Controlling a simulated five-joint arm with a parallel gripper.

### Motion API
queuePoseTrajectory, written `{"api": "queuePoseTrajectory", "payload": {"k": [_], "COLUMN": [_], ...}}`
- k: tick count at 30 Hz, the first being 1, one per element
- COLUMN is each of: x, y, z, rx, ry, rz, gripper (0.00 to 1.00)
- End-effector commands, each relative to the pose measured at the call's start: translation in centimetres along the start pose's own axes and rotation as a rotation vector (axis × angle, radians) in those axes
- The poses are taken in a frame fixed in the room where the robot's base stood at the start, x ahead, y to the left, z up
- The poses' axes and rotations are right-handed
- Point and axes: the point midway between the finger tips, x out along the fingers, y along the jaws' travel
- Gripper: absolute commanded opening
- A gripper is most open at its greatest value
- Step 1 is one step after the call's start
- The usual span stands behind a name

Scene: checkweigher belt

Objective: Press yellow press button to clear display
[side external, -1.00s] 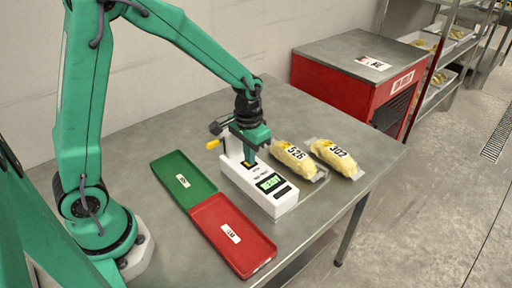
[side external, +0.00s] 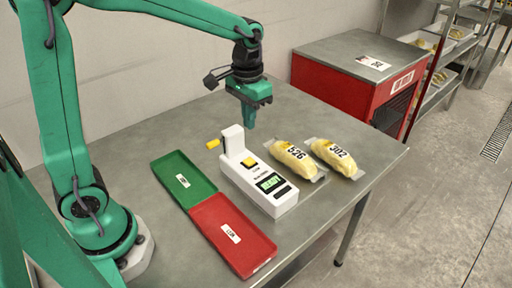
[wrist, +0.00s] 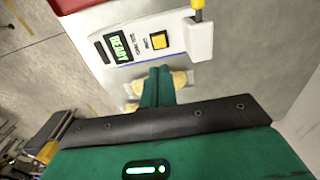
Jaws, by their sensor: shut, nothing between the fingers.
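The yellow press button (side external: 249,162) sits on top of the white checkweigher unit (side external: 275,202). It also shows in the wrist view (wrist: 159,40), uncovered. The unit's green-lit display (side external: 270,183) seems to read "READY", which also shows in the wrist view (wrist: 119,47). A yellow-handled lever (side external: 213,144) sticks out at the unit's back left. My gripper (side external: 250,125) is shut and empty, above and behind the unit, apart from the button. In the wrist view its fingers (wrist: 160,72) are together, pointing toward the unit.
A green tray (side external: 169,166) and a red tray (side external: 245,266) lie left of the unit. Two yellow packs, labelled 526 (side external: 291,158) and 302 (side external: 338,158), lie to its right. A red cabinet (side external: 350,95) stands behind. The table's back left is clear.

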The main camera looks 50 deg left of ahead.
Motion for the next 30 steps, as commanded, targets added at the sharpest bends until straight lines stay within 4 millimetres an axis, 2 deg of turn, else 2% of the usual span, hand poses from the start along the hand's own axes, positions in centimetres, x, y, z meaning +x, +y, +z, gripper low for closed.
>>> {"api": "queuePoseTrajectory", "payload": {"k": [3, 9, 30], "x": [-1.4, -2.4, -2.5], "y": [0.0, 0.0, 0.0], "z": [-0.1, -0.1, 0.0], "rx": [0.000, 0.000, 0.000], "ry": [0.002, 0.001, 0.002], "rz": [0.000, 0.000, 0.000], "gripper": [0.00, 0.00, 0.00]}}
